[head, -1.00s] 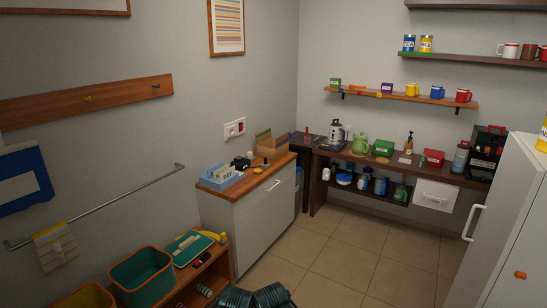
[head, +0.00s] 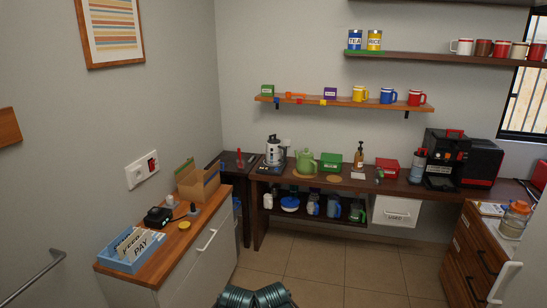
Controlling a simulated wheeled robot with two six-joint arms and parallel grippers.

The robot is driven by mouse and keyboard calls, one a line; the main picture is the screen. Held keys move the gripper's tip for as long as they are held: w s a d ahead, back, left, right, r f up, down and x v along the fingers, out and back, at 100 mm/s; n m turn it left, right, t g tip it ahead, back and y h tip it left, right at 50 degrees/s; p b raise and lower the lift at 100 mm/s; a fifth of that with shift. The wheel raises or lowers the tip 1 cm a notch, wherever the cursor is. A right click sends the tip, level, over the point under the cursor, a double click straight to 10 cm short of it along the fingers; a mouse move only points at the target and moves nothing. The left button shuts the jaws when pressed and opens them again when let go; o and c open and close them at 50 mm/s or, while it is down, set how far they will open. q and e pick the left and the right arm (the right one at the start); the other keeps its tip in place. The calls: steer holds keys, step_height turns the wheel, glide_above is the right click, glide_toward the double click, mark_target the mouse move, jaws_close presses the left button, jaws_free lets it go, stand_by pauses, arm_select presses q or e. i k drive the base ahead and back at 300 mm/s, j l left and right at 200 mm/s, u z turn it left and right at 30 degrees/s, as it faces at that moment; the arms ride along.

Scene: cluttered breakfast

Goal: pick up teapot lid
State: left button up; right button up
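A green teapot (head: 305,162) stands on the long dark wooden counter against the back wall, between the kettle and a green box. Its top is small in this view, and I cannot tell whether the lid is on it. Two teal ribbed parts of my own body show at the bottom edge. Neither of my grippers is in view, and both are far from the teapot.
A silver kettle (head: 274,152) stands left of the teapot, and a green box (head: 331,163) right of it. A wooden-topped cabinet (head: 186,243) stands at left, and a drawer unit (head: 470,251) at right. The tiled floor (head: 325,265) between them is clear.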

mark_target(301, 155)
steer(key=i+l+z, duration=0.1)
steer(key=i+z, duration=0.15)
steer(key=i, duration=1.1)
steer(key=i+l+u, duration=0.35)
steer(key=i, duration=0.15)
steer(key=i+l+u, duration=0.75)
steer(key=l, duration=0.35)
steer(key=i+l+u, duration=0.1)
steer(key=l, duration=0.2)
steer(key=i+l, duration=0.15)
steer(key=l, duration=0.2)
steer(key=u, duration=0.05)
